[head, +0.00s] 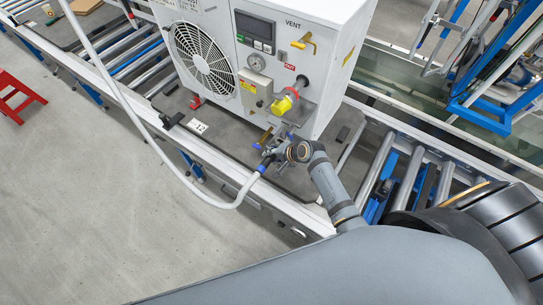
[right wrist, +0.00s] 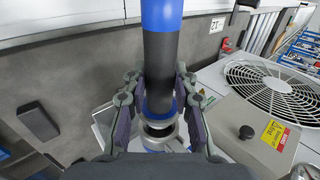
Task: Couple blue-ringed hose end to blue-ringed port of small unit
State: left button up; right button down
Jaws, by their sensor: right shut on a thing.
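The white unit (head: 335,85) with a round fan and a display stands on the conveyor in the head view. The white hose (head: 125,100) arcs down its left side to a blue-ringed end (head: 264,164). My right gripper (head: 273,155) is shut on this hose end below the unit's front. In the right wrist view, the black hose end (right wrist: 160,65) with its blue ring runs between the two fingers (right wrist: 159,90). A metal port (right wrist: 172,141) with blue on it lies right beyond its tip. A dark gap shows between them; I cannot tell whether they touch. My left gripper is out of view.
A yellow-and-red fitting (head: 284,103) juts from the unit's front above my right gripper, with a yellow lever (head: 305,41) higher up. Conveyor rollers (head: 375,172) lie to the right. A red stool (head: 17,92) stands on the open floor at left.

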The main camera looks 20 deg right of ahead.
jog(key=shift+r, duration=0.15)
jog(key=shift+p, duration=0.4)
jog(key=shift+w+d, duration=0.85)
jog(key=shift+d, duration=0.2)
dwell(1.6)
jog(key=c, duration=1)
grip_release()
jog(key=shift+s, duration=0.1)
